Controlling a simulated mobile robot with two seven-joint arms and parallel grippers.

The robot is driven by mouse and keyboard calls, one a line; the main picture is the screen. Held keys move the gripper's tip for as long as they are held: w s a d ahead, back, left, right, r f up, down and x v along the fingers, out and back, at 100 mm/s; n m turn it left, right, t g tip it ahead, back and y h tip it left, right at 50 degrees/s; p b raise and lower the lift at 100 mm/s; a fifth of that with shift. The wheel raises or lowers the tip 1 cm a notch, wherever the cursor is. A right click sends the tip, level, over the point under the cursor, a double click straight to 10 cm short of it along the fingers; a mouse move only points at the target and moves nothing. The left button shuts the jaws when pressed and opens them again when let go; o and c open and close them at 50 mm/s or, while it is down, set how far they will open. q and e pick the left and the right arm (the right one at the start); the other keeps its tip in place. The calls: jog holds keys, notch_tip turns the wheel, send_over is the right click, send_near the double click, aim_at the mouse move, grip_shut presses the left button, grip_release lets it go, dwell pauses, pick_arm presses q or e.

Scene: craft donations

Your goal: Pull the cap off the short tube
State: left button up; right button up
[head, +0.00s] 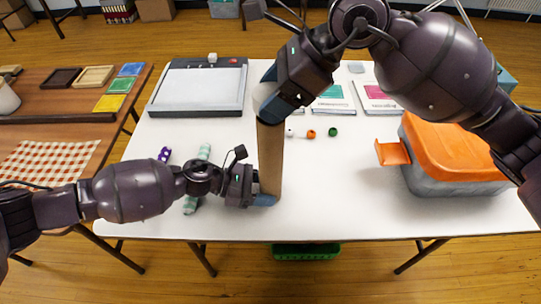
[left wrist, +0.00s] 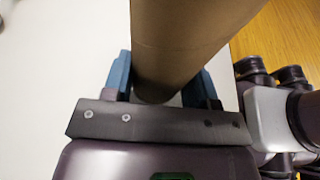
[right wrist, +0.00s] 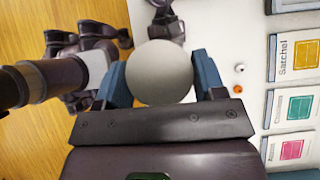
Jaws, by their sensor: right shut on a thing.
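The brown cardboard tube (head: 270,160) stands upright near the front of the white table. The left wrist view shows the tube (left wrist: 185,40) between both blue fingers (left wrist: 160,85). A pale grey round cap (right wrist: 162,72) is at the tube's top end. My right gripper (head: 268,98) is shut on the cap, with one finger on each side in the right wrist view (right wrist: 160,85). The cap is mostly hidden in the head view, and I cannot tell whether it is still seated on the tube.
An orange-lidded grey bin (head: 455,180) stands at the right. A grey paper trimmer (head: 200,88) lies at the back left. A mint patterned roll (head: 192,204) lies behind my left arm. Booklets (head: 335,100) and small beads (head: 311,134) lie behind the tube. The table between tube and bin is clear.

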pick_arm(q)
jog(key=o, duration=0.5)
jog(key=shift+o, duration=0.2)
jog(key=v, duration=1.1)
jog(key=shift+a+r, duration=0.15)
jog(key=shift+a, duration=0.3)
